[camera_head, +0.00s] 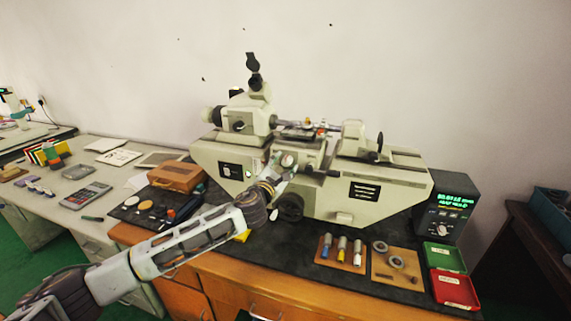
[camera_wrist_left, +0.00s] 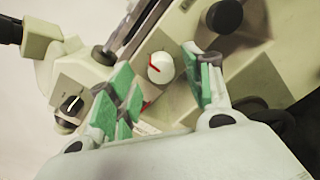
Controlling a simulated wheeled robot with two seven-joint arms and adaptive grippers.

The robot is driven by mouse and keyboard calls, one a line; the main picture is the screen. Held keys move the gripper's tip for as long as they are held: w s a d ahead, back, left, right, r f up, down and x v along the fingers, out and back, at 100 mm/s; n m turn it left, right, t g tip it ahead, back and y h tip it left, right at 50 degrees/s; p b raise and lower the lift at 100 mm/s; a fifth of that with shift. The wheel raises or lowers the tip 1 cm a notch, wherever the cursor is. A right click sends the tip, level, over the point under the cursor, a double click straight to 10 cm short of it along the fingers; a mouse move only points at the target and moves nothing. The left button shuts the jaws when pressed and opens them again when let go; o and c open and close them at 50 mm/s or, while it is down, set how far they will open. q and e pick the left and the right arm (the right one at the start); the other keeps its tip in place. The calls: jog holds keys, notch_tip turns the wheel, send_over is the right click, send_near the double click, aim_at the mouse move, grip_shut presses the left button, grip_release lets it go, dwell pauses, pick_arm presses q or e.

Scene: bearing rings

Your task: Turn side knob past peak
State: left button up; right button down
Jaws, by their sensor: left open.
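My left gripper (camera_head: 276,182) reaches the front of a pale green measuring machine (camera_head: 225,160) in the head view. In the left wrist view the gripper (camera_wrist_left: 165,84) is open, with green pads on its spread fingers. A white knob with a red line (camera_wrist_left: 160,68) shows between and beyond the fingertips; contact cannot be told. A black knob with a white line (camera_wrist_left: 70,106) is to the left, and a dark round knob (camera_wrist_left: 225,17) is at the upper right. A large black handwheel (camera_head: 290,207) sits below the gripper in the head view. My right gripper is not seen.
A display box with green digits (camera_head: 452,213) stands right of the machine. Plug gauges on a wooden block (camera_head: 341,253), rings on a board (camera_head: 397,264) and green and red trays (camera_head: 454,290) lie in front. A brown case (camera_head: 176,176) is left.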

pick_arm(q)
jog(key=shift+x, duration=1.3)
jog(key=c, duration=1)
